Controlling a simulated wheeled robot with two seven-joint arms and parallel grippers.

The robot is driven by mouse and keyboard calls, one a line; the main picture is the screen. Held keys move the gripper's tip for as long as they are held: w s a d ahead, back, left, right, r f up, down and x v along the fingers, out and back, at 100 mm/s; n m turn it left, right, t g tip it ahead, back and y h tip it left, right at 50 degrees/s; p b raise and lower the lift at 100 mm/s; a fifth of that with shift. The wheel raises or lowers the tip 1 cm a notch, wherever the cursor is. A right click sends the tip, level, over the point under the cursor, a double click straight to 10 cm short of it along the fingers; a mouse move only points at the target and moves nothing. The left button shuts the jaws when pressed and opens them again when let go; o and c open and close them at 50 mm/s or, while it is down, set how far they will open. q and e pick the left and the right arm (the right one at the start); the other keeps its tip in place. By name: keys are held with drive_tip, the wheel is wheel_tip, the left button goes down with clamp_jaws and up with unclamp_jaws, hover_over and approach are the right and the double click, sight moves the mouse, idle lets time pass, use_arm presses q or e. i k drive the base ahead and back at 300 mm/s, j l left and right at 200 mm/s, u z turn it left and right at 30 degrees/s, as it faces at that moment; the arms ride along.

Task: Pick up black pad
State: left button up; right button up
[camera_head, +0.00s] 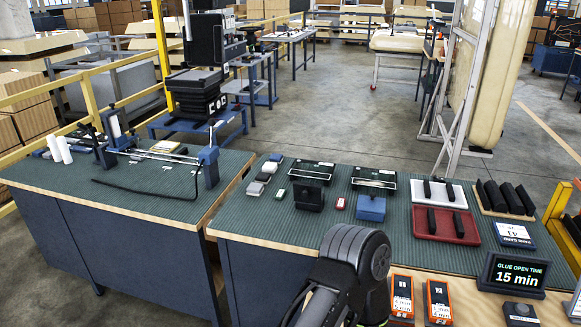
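Small black pads lie at the right of the green-topped bench. Two upright black pads (438,190) sit in a white tray (458,203). Two more, including one black pad (431,221), sit in a red tray (445,238) just in front. Several larger black rolls or pads (511,198) lie on a wooden tray at the far right. I cannot tell which is the one meant. A dark arm link of mine rises at the bottom middle, left of the trays and apart from them. Neither gripper's fingers show.
A black block (308,194), a blue block (371,208) and wire racks stand mid-bench. Orange boxes (438,301) and a "GLUE OPEN TIME 15 min" display (513,275) stand at the front right. A bench with a blue clamp frame (208,167) is at the left.

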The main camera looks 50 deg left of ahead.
sight(263, 177)
drive_tip(key=k+j, duration=0.1)
drive_tip(key=j, duration=0.3)
drive_tip(key=k+j, duration=0.1)
drive_tip(key=j, duration=0.3)
drive_tip(key=k+j+z, duration=0.1)
drive_tip(key=j, duration=0.3)
drive_tip(key=k+j, duration=0.15)
drive_tip(key=j, duration=0.25)
drive_tip(key=k+j, duration=0.15)
drive_tip(key=j, duration=0.25)
drive_tip(key=k+j, duration=0.1)
drive_tip(key=j, duration=0.3)
drive_tip(key=z, duration=0.05)
